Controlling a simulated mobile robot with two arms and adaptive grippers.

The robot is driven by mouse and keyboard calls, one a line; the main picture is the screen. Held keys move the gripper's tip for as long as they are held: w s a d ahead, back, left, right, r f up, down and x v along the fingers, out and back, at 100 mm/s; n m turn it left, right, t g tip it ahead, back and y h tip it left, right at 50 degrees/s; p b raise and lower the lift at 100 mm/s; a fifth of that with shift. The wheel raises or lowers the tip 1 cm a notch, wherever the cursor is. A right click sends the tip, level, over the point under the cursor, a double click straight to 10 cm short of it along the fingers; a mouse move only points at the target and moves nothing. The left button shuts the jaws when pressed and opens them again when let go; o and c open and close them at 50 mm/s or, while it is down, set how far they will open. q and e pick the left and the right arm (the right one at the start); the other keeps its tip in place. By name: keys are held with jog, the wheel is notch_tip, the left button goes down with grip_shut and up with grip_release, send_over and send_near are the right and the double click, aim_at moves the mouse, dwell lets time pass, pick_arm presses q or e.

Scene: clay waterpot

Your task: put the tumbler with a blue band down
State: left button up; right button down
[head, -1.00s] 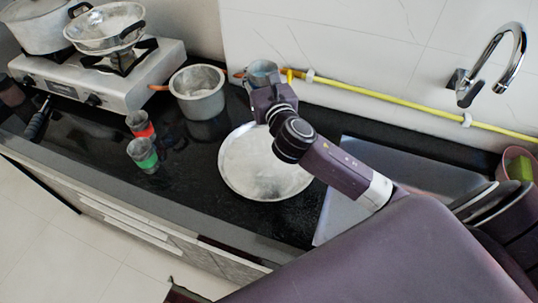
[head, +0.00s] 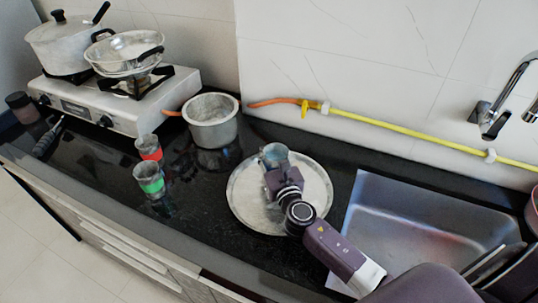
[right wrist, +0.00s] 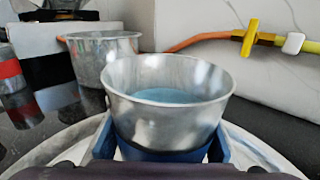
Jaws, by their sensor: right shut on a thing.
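The tumbler with a blue band (head: 275,152) is steel and stands upright between the fingers of my right gripper (head: 277,168). In the right wrist view its open rim and pale blue inside show, and its blue band (right wrist: 160,154) sits low between the two fingers, which are shut on it. The tumbler is over the far middle part of the round steel plate (head: 243,200). I cannot tell whether its base touches the plate, since the gripper hides it. My left gripper is not in view.
A red-banded tumbler (head: 149,148) and a green-banded tumbler (head: 149,179) stand left of the plate. A steel pot (head: 212,128) stands behind it, near the stove (head: 120,100). The sink (head: 420,225) is to the right. A yellow pipe (head: 400,133) runs along the wall.

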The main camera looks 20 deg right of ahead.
aim_at(276, 164)
jog(key=shift+f, duration=0.8)
jog(key=shift+f, duration=0.2)
jog(key=c, duration=1.3)
grip_release()
jog(key=shift+r, duration=0.15)
jog(key=shift+r, duration=0.2)
jog(key=s, duration=0.5)
jog(key=s+a, duration=0.1)
jog(key=s, duration=0.1)
jog(key=shift+s+b, duration=0.25)
jog(key=shift+b, duration=0.15)
